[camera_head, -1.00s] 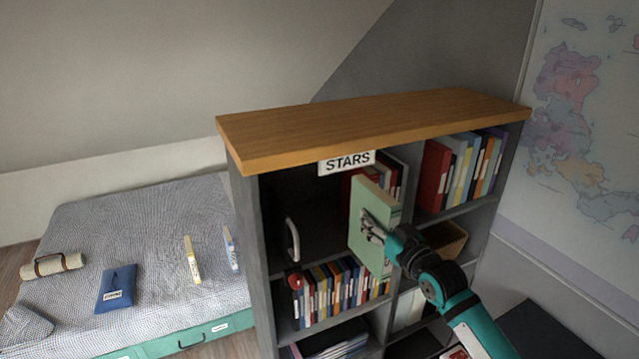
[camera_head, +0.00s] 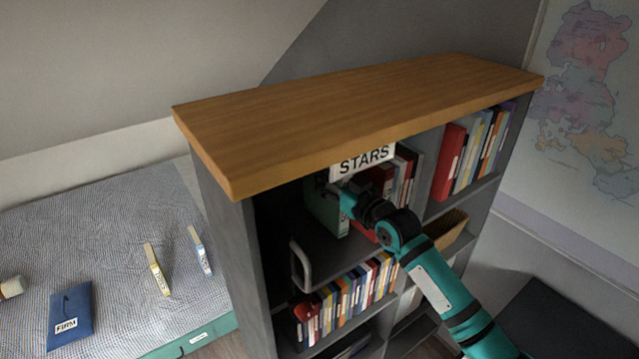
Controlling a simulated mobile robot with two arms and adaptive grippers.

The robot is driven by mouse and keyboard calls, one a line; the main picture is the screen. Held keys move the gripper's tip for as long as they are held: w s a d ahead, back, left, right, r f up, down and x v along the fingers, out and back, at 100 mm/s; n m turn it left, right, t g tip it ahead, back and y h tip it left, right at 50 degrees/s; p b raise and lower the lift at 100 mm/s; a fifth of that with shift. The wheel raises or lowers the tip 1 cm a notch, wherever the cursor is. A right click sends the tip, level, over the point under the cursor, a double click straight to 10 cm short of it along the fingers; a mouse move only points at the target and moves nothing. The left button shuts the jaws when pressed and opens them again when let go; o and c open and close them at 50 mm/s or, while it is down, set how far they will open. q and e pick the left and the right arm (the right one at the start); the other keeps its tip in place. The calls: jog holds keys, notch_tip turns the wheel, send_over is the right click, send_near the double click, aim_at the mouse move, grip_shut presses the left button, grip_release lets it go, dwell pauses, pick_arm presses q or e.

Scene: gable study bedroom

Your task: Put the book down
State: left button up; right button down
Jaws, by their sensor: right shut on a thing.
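The green book (camera_head: 325,210) is upright inside the top left compartment of the bookshelf (camera_head: 215,205), under the STARS label (camera_head: 362,161). My right gripper (camera_head: 340,190) is shut on it, with the arm reaching in from the lower right. Red and other books stand just right of the green book. The label and the gripper hide part of the book. I cannot tell whether its bottom edge touches the shelf board. My left gripper is not in view.
A metal bookend (camera_head: 301,265) stands at the left of the compartment, with free room around it. A row of books (camera_head: 345,300) fills the compartment below. More books (camera_head: 470,150) stand at upper right. The bed (camera_head: 110,235) at left holds a blue book (camera_head: 69,315) and two thin books.

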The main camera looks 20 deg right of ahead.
jog(key=shift+s+d+f+b, duration=0.1)
jog(key=shift+s+f+b, duration=0.15)
jog(key=shift+f+b, duration=0.3)
jog(key=shift+s+d+f+b, duration=0.1)
jog(key=shift+s+f+b, duration=0.2)
jog(key=shift+f, duration=0.4)
jog(key=c, duration=1.2)
grip_release()
jog(key=shift+w+f, duration=0.1)
jog(key=shift+o, duration=0.9)
jog(key=shift+s, duration=0.25)
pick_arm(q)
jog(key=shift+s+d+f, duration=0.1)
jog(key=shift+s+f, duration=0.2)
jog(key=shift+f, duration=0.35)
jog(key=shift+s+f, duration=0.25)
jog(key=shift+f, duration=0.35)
pick_arm(e)
jog(key=shift+d, duration=0.1)
